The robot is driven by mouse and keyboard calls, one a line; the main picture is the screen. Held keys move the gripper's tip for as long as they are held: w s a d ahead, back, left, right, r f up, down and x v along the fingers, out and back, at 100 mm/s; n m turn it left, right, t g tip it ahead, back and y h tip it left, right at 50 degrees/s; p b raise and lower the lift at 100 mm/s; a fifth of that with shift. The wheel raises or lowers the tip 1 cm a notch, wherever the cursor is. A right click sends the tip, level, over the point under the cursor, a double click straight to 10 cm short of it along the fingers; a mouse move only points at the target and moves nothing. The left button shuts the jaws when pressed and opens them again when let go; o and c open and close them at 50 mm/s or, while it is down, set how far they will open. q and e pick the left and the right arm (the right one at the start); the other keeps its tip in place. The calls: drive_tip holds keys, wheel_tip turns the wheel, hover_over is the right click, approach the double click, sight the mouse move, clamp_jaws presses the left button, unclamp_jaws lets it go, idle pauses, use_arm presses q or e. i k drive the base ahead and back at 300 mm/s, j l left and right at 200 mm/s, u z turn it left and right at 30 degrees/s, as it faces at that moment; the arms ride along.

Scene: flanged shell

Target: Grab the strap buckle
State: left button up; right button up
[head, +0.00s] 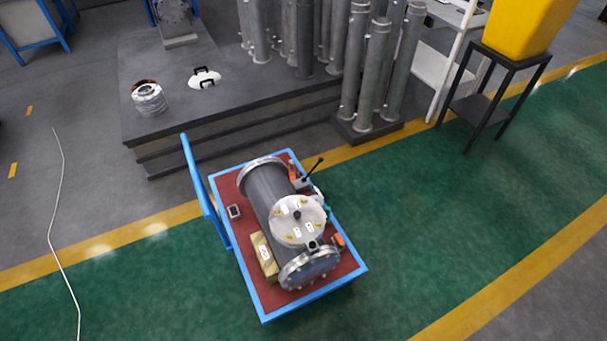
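A grey flanged shell (268,195) lies on a blue-framed cart (262,302) with a red-brown top. A round white plate (298,220) with several small labels and fittings is on its upper side. At the shell's right side is a small metal piece with a black lever (312,169), which looks like the strap buckle, though it is too small to be sure. Orange pieces, possibly strap, show beside it (292,170) and lower right of the shell (340,240). Neither of my grippers is in view.
The cart's blue handle (198,180) rises at its left. A small grey box (234,212) and a wooden block (264,257) lie on the cart. Behind is a dark platform (225,110) with upright grey pipes. A yellow box (525,25) stands at upper right. Green floor right of the cart is clear.

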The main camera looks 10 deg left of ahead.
sight(291, 164)
drive_tip(key=i+l+u, duration=0.2)
drive_tip(key=l, duration=0.65)
drive_tip(key=l+u, duration=0.2)
drive_tip(key=l, duration=0.65)
drive_tip(key=i+l+u, duration=0.15)
drive_tip(key=l, duration=0.75)
drive_tip(key=i+l+u, duration=0.2)
drive_tip(key=i+l, duration=0.2)
drive_tip(key=l, duration=0.2)
drive_tip(key=i+l+u, duration=0.25)
drive_tip(key=i+l, duration=0.15)
drive_tip(key=l, duration=0.25)
drive_tip(key=i+l+u, duration=0.1)
drive_tip(key=l, duration=0.25)
drive_tip(key=i+l+u, duration=0.1)
drive_tip(key=l, duration=0.25)
drive_tip(key=i+l+u, duration=0.1)
drive_tip(key=i+l, duration=0.15)
drive_tip(key=l, duration=0.15)
